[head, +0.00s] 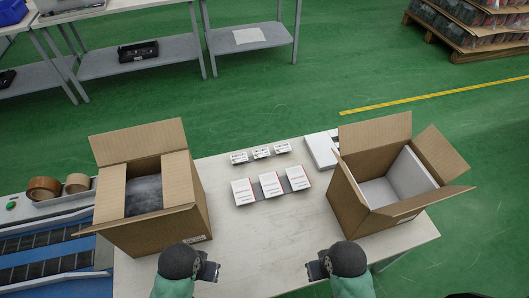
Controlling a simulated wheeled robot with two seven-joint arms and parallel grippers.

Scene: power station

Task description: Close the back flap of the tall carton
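Two open brown cartons stand on the table; I cannot tell for sure which is the tall one. The left carton (178,230) holds a grey plastic-wrapped item (144,195). Its back flap (137,142) stands up, leaning back; its side flaps lie along the opening and its front flap points toward me. The right carton (352,205) has white panels inside. Its back flap (376,132) is raised, and its other flaps spread outward. My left gripper (209,271) is in front of the left carton, my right gripper (315,270) in front of the right one. Both look empty; finger gaps are unclear.
The white table (265,235) is clear between the grippers. Several red-and-white boxes (270,185) stand mid-table, with small items behind and a white box (321,151) by the right carton. Tape rolls (44,188) and a conveyor (45,250) are at left.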

